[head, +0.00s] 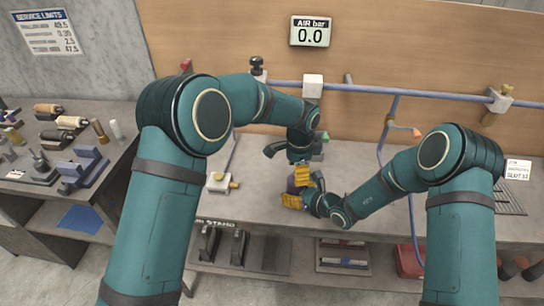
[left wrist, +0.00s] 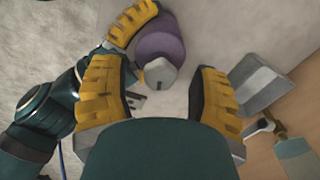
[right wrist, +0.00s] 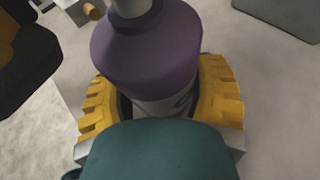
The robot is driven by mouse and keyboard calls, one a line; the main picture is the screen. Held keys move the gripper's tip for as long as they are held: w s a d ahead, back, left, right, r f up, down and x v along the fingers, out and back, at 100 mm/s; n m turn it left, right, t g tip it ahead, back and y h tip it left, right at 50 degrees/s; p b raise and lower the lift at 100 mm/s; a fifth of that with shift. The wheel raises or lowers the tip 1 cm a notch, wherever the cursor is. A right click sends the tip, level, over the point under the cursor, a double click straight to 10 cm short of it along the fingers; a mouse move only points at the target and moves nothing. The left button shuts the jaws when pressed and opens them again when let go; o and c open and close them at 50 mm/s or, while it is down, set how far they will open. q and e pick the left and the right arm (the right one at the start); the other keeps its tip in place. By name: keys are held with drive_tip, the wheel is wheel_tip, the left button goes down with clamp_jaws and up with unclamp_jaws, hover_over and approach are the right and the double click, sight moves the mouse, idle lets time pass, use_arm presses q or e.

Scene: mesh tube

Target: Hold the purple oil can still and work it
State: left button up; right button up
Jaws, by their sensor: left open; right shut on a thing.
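The purple oil can (head: 291,185) stands on the workbench, mostly hidden by my grippers in the head view. In the right wrist view the can (right wrist: 147,55) has a purple upper body, a pale lower band with a dark mark and a pale neck. My right gripper (head: 297,186) is shut around the can's lower band from the side, one finger on each side (right wrist: 160,98). My left gripper (head: 298,160) is open above the can. In the left wrist view the can's pale top (left wrist: 160,73) lies just beyond the gap between the open left fingers (left wrist: 160,92).
A brass-ended fitting (head: 220,182) lies on the bench left of the can. A side table (head: 30,185) holds several tools.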

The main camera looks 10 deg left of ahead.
use_arm(q)
drive_tip(key=m, duration=1.3)
drive_tip(key=shift+m, duration=0.3)
wheel_tip(320, 180, up, 12)
drive_tip(key=f, duration=0.1)
drive_tip(key=w+a+f+n+t+h, duration=0.2)
drive_tip(key=w+a+f+n+t, duration=0.1)
drive_tip(key=f, duration=0.4)
drive_tip(key=w+a+f+n+t+h, duration=0.2)
drive_tip(key=w+a+f+n+t, duration=0.2)
drive_tip(key=w+a+f+n, duration=0.1)
wheel_tip(320, 180, down, 2)
drive_tip(key=shift+w+a+f+n+h, duration=0.1)
drive_tip(key=shift+w+a+n+h, duration=0.25)
drive_tip(key=shift+a, duration=0.45)
